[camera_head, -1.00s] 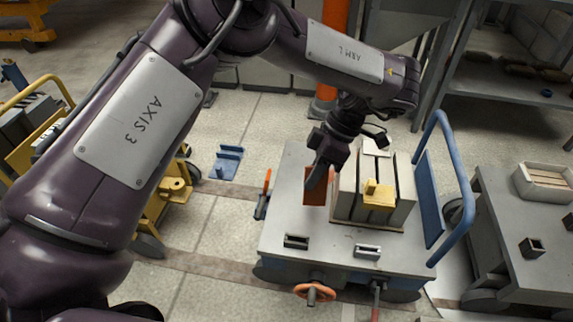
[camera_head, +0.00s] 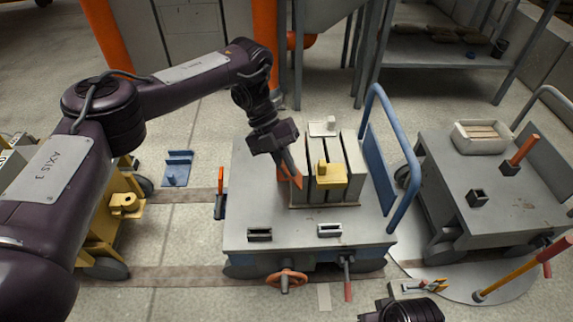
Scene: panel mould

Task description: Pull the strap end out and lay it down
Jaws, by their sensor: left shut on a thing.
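The panel mould (camera_head: 349,160) stands upright on the grey cart, with pale panels, dark bands between them and a yellow block (camera_head: 331,174) on its near side. My left gripper (camera_head: 288,166) reaches down at the mould's left end, shut on a flat orange-brown piece (camera_head: 284,173). This piece may be the strap end; its label or shape is too small to tell. It sits close beside the mould's left face; whether they touch is unclear. A dark part of my right arm (camera_head: 408,311) shows at the bottom edge, and its jaws cannot be made out.
A blue push handle (camera_head: 398,155) rises at the right. A second cart (camera_head: 510,192) with a tray stands further right.

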